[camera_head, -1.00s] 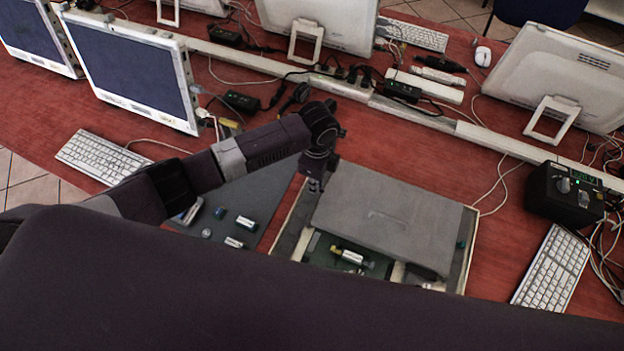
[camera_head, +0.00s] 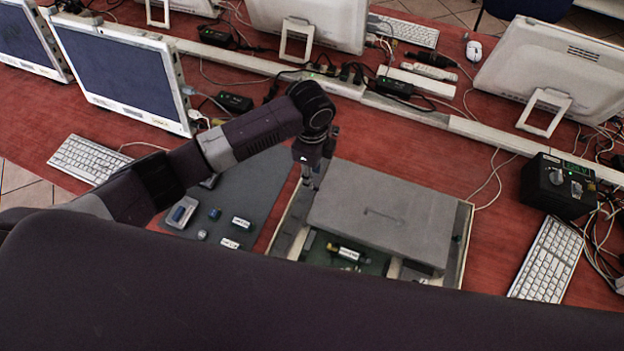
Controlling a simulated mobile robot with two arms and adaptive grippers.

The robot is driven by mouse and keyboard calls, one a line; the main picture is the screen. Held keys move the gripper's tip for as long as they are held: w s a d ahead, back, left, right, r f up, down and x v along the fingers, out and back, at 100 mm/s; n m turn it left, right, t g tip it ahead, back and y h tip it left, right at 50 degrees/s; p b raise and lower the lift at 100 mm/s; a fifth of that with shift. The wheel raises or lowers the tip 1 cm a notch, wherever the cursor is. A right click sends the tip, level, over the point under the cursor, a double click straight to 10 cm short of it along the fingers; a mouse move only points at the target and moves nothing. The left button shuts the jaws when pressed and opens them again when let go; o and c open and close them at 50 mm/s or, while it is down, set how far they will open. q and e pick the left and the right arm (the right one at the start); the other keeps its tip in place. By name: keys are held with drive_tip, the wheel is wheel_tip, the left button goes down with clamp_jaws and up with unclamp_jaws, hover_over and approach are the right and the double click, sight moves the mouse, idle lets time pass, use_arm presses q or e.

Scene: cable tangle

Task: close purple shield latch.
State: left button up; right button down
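A grey flat cover (camera_head: 385,215) lies over a light-framed tray (camera_head: 286,240) on the red table. A green board (camera_head: 325,252) with a white-labelled connector (camera_head: 346,252) shows below its near edge. No purple latch can be made out. My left gripper (camera_head: 308,184) points down at the cover's far left corner, above the tray's left side. Its fingers are small and partly hidden, so I cannot tell whether they are open. My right gripper is not in view. My own dark body hides the tray's near side.
A grey mat (camera_head: 262,180) left of the tray holds several small connectors (camera_head: 241,222). A black power box (camera_head: 555,186) and a keyboard (camera_head: 547,260) stand at right. Monitors (camera_head: 125,75), cables and a white cable channel (camera_head: 400,108) line the back.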

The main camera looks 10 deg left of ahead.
use_arm(q)
wheel_tip(320, 180, up, 7)
idle(0.3)
idle(0.5)
